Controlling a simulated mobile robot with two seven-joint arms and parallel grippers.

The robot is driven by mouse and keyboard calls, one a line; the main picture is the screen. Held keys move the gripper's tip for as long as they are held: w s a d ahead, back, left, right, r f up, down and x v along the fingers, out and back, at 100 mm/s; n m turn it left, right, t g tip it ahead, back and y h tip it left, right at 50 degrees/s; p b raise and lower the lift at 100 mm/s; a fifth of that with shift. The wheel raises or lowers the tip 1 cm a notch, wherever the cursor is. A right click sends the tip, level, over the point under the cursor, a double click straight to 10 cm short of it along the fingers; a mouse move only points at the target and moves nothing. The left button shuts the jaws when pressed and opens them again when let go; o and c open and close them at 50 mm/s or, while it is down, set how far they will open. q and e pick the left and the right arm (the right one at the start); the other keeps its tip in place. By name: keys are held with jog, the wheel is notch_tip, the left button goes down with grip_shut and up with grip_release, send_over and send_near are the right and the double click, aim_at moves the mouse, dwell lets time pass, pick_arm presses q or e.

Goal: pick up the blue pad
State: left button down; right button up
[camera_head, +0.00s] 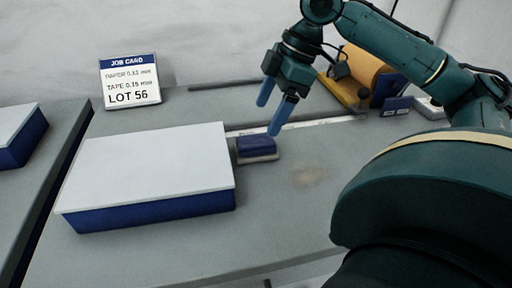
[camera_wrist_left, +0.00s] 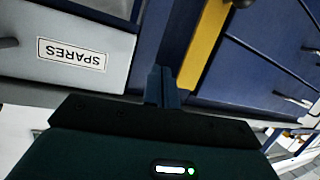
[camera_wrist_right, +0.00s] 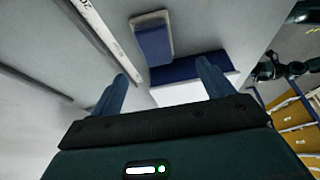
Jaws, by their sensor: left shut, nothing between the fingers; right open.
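The blue pad (camera_head: 256,143) is a small dark blue block on a pale base, lying on the grey worktop beside the right side of the white-topped blue box. My right gripper (camera_head: 269,115) is open, its blue fingers pointing down above the worktop, a little above and behind the pad. In the right wrist view the pad (camera_wrist_right: 153,44) lies beyond the open fingertips (camera_wrist_right: 162,72), with nothing between them. My left gripper (camera_wrist_left: 160,80) shows only in its own wrist view, shut and empty, in front of a grey panel labelled SPARES and a blue-and-yellow surface.
The large white-topped box (camera_head: 150,165) fills the middle left of the worktop. A job card (camera_head: 130,82) stands behind it. A white ruler-like strip (camera_head: 320,124) runs behind the pad. A yellow-brown object (camera_head: 362,72) stands at the back right. Worktop right of the pad is clear.

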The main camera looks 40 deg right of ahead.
aim_at(256, 140)
jog(key=x, duration=0.3)
jog(key=shift+f, duration=0.35)
jog(key=x, duration=0.1)
jog(key=b+x, duration=0.1)
jog(key=x, duration=0.1)
jog(key=b+x, duration=0.1)
jog(key=x, duration=0.1)
jog(key=shift+w+d+f, duration=0.1)
jog(key=shift+w+d, duration=0.1)
jog(key=shift+d, duration=0.05)
pick_arm(q)
jog(key=shift+w+d+f+m, duration=0.1)
jog(key=shift+d+f+m, duration=0.05)
jog(key=shift+f, duration=0.3)
jog(key=shift+d+f+m, duration=0.1)
jog(key=shift+f+m, duration=0.05)
jog(key=shift+f, duration=0.25)
pick_arm(e)
jog(key=shift+c, duration=0.3)
